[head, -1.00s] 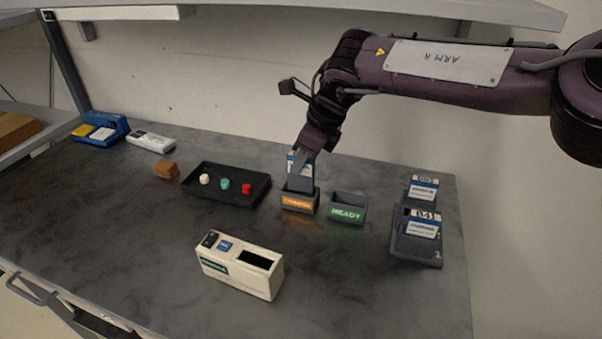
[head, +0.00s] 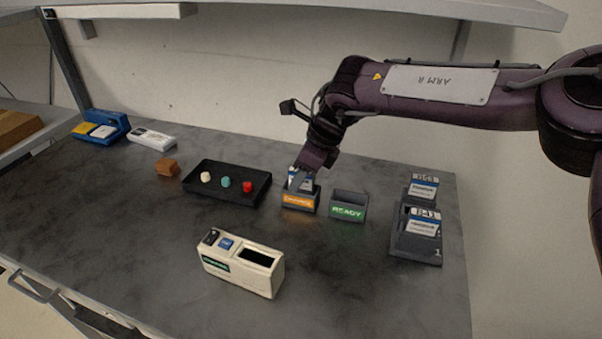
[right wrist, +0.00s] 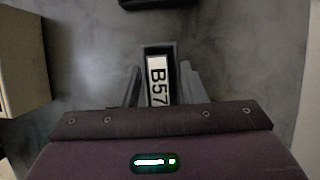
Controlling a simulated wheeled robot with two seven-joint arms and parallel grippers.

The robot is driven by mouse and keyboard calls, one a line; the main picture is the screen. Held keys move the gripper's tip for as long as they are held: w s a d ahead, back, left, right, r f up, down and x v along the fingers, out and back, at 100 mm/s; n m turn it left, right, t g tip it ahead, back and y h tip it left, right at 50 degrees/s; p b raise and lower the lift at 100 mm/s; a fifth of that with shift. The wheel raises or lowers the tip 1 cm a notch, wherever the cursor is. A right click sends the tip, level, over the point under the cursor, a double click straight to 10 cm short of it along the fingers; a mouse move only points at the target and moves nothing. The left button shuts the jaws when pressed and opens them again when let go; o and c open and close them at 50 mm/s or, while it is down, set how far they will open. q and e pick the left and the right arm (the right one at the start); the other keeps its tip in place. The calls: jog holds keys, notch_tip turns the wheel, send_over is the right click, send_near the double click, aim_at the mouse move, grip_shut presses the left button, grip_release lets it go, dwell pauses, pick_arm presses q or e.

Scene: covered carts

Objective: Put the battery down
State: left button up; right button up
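The battery (head: 293,182), with a white and blue label, stands upright in the left bin (head: 299,201), which has an orange lit front sign. In the right wrist view the battery (right wrist: 157,82) reads B57 and sits between the bin's walls. My right gripper (right wrist: 160,85) is right over it, its fingers spread on either side with gaps to the battery. In the head view this gripper (head: 301,178) partly hides the battery. My left gripper is not in view.
A bin with a green READY sign (head: 348,207) stands empty to the right. Two labelled batteries are in a dark holder (head: 408,256) farther right. A cream device (head: 240,274) with an open slot stands in front. A black tray (head: 228,199) with three small pieces lies left.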

jog(key=shift+r, duration=0.1)
jog(key=w+v, duration=0.1)
jog(key=v, duration=0.6)
jog(key=shift+s+r+b, duration=0.25)
jog(key=shift+s+b, duration=0.1)
jog(key=shift+s, duration=0.2)
jog(key=shift+d, duration=0.1)
